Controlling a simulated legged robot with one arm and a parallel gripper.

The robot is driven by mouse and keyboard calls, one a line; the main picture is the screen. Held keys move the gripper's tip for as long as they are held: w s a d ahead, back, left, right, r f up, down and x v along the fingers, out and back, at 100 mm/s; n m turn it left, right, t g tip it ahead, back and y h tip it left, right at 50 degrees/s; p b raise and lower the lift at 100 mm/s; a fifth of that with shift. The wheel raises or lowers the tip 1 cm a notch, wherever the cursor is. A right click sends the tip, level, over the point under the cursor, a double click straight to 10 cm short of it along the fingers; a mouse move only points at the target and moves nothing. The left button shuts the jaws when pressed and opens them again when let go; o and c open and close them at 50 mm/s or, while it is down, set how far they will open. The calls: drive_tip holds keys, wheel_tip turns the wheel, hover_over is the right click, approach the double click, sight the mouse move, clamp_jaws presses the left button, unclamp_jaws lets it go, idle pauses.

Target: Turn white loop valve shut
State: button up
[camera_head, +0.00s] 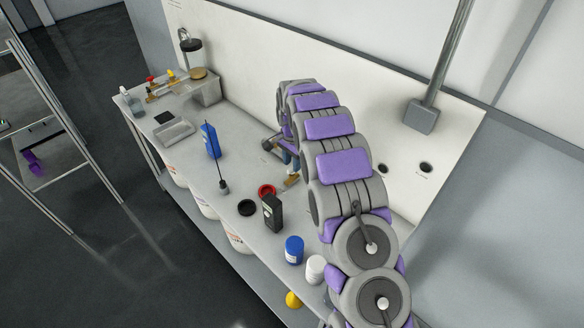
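I cannot make out a white loop valve in this view; my arm covers a large part of the back panel (240,55) and bench. My arm rises from the bottom right and curves over toward the panel, and its far end bends down behind its own links. My gripper is not clearly visible at that far end, so I cannot see its fingers or whether it touches anything. A small dark and grey part shows just left of the arm's end, with something blue beside it; I cannot tell what they are.
On the bench (187,148) stand a blue device with a long antenna (211,141), a black box (272,212), a red ring (267,190), a black ring (246,207), a blue-lidded jar (294,250) and a white jar (315,269). A grey pipe box (421,116) sits right of my arm.

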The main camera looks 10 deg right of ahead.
drive_tip(key=shift+a+f, duration=0.1)
drive_tip(key=shift+f, duration=0.9)
clamp_jaws()
